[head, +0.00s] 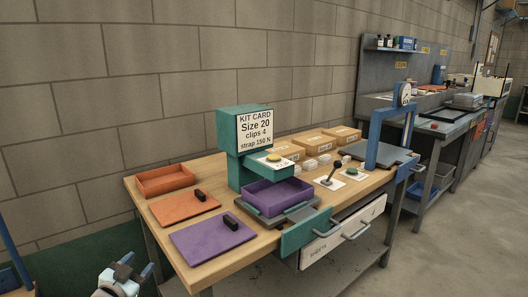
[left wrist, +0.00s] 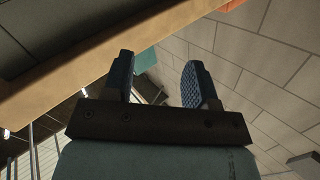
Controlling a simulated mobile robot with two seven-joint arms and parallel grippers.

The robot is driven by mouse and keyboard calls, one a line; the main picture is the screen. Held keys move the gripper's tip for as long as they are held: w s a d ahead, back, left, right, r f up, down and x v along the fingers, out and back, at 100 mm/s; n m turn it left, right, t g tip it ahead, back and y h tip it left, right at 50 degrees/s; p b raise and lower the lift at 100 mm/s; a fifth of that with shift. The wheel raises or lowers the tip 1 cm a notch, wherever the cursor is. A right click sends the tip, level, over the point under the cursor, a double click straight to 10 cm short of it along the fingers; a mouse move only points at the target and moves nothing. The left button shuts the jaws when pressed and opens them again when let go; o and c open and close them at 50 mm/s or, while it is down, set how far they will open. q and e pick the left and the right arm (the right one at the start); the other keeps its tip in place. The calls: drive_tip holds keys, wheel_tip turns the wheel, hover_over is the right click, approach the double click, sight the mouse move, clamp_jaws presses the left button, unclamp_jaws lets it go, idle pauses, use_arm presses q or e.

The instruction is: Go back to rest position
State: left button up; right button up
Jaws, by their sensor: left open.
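My left gripper (head: 121,272) is low at the bottom left of the head view, in front of the wooden workbench (head: 215,262) and clear of its edge. In the left wrist view my left gripper (left wrist: 160,76) has its two blue padded fingers apart with nothing between them. My right gripper is not in view.
A white drawer (head: 342,236) is under the bench front. Floor at right is clear.

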use_arm(q)
drive_tip(key=s+d+f+n+h, duration=0.15)
drive_tip(key=s+d+h, duration=0.25)
drive_tip(key=s+d, duration=1.3)
drive_tip(key=s+d+r+n, duration=0.1)
drive_tip(key=s+d+r, duration=0.15)
drive_tip(key=s, duration=0.35)
drive_tip(key=s+d+r+n, duration=0.1)
drive_tip(key=s+d+r, duration=0.15)
drive_tip(key=s, duration=0.25)
drive_tip(key=s+a+r+g+y+p, duration=0.4)
drive_tip(key=a+r+g+p, duration=0.2)
drive_tip(key=p, duration=2.9)
drive_tip(key=shift+s+a+r, duration=0.35)
drive_tip(key=shift+a+r, duration=0.3)
drive_tip(key=shift+r, duration=0.75)
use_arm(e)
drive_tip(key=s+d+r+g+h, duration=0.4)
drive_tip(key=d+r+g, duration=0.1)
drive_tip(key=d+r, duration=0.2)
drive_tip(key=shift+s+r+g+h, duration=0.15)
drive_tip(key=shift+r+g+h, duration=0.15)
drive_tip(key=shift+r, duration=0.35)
